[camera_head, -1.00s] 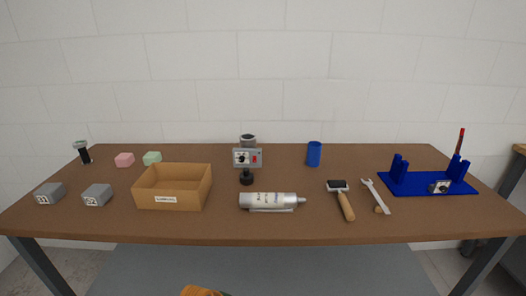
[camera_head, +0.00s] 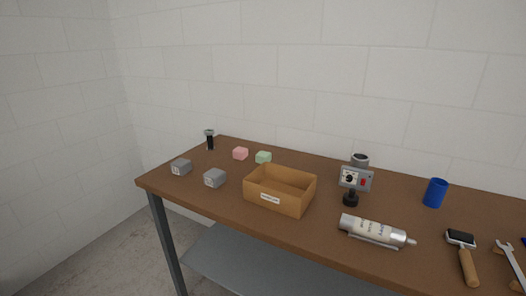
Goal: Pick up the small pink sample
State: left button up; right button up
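The small pink sample (camera_head: 240,153) is a little block lying on the brown table (camera_head: 215,215) toward its back left. A similar green block (camera_head: 263,157) lies just to its right, with a small gap between them. Nothing covers the pink sample. Neither of my grippers shows in the head view.
Two grey labelled blocks (camera_head: 181,166) (camera_head: 215,177) lie in front of the pink sample, and a small dark upright item (camera_head: 210,139) stands behind left. An open cardboard box (camera_head: 262,200) sits to the right. Farther right are a grey device (camera_head: 355,180), a silver cylinder (camera_head: 374,231) and a blue cup (camera_head: 435,192).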

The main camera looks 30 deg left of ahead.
aim_at(239, 153)
jog(key=u, duration=0.9)
jog(key=i+j+u, duration=0.25)
jog(key=u, duration=0.2)
jog(key=i+j+u, duration=0.25)
jog(key=u, duration=0.2)
jog(key=i+j+u, duration=0.15)
jog(key=i+u, duration=0.5)
jog(key=u, duration=0.2)
jog(key=i+j+z, duration=0.1)
jog(key=i, duration=0.45)
jog(key=i+j+z, duration=0.1)
jog(key=i, duration=0.45)
jog(key=i+j+z, duration=0.1)
jog(key=i, duration=0.45)
jog(key=i+l+z, duration=0.25)
jog(key=i, duration=0.3)
jog(key=i+j+z, duration=0.1)
jog(key=i+z, duration=0.15)
jog(key=i, duration=0.3)
jog(key=i+z, duration=0.25)
jog(key=i, duration=0.3)
jog(key=i+j+z, duration=0.25)
jog(key=i, duration=0.3)
